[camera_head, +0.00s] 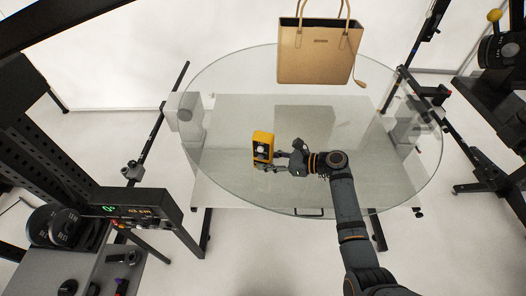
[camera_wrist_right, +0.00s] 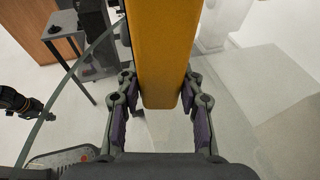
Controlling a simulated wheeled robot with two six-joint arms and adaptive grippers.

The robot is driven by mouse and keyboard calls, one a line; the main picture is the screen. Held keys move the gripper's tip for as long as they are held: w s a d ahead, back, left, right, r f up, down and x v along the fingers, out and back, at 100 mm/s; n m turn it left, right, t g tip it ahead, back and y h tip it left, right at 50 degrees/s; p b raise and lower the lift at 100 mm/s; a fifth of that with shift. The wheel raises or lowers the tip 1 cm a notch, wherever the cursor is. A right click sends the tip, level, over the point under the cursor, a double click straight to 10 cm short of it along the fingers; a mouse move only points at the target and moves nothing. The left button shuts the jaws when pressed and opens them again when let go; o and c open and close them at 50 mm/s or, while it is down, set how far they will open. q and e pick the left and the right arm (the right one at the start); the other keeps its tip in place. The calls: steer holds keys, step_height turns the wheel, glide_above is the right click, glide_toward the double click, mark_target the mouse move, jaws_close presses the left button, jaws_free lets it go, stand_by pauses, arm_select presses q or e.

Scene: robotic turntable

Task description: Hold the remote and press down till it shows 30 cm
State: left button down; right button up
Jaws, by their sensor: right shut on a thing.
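A yellow remote (camera_head: 263,147) with a dark button face is held upright above the near part of the glass turntable. My right gripper (camera_head: 275,159) is shut on it. In the right wrist view the yellow remote (camera_wrist_right: 162,50) stands between the two fingers of the right gripper (camera_wrist_right: 160,88). The display (camera_head: 128,211) on the black unit at the left shows a green 0° and orange digits that look like 43 cm. The buttons are too small to read.
A tan handbag (camera_head: 319,55) is at the far side of the round glass turntable (camera_head: 225,85). Black stands and rails flank the glass. A grey cart (camera_head: 75,270) with black discs stands at the lower left. The glass around the remote is clear.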

mark_target(261, 157)
stand_by(0.9)
arm_select(q)
steer(key=w+d+r+t+h, duration=0.2)
steer(key=w+d+r, duration=0.2)
steer(key=w+r, duration=0.6)
steer(key=w+d+r+t+h, duration=0.15)
steer(key=w+d+r, duration=0.4)
steer(key=w, duration=0.85)
steer(key=w+d+r+m+h, duration=0.1)
steer(key=d+r, duration=0.3)
steer(key=r, duration=0.5)
steer(key=w+d+r+m+t+h, duration=0.1)
steer(key=w+d+r+m+h, duration=0.1)
steer(key=r, duration=0.8)
steer(key=w+d+r+m+h, duration=0.2)
steer(key=d+r+m+h, duration=0.2)
steer(key=r, duration=0.6)
steer(key=shift+w+d+r+t+h, duration=0.1)
steer(key=shift+d+r+t+h, duration=0.15)
steer(key=shift+d+h, duration=0.5)
step_height(261, 157, up, 6)
steer(key=w+d+n+t+h, duration=0.1)
steer(key=shift+w, duration=0.15)
steer(key=shift+w+d, duration=0.4)
steer(key=shift+w, duration=1)
steer(key=shift+w+d, duration=0.45)
steer(key=shift+w, duration=0.95)
steer(key=shift+w+d, duration=0.4)
steer(key=shift+w, duration=1)
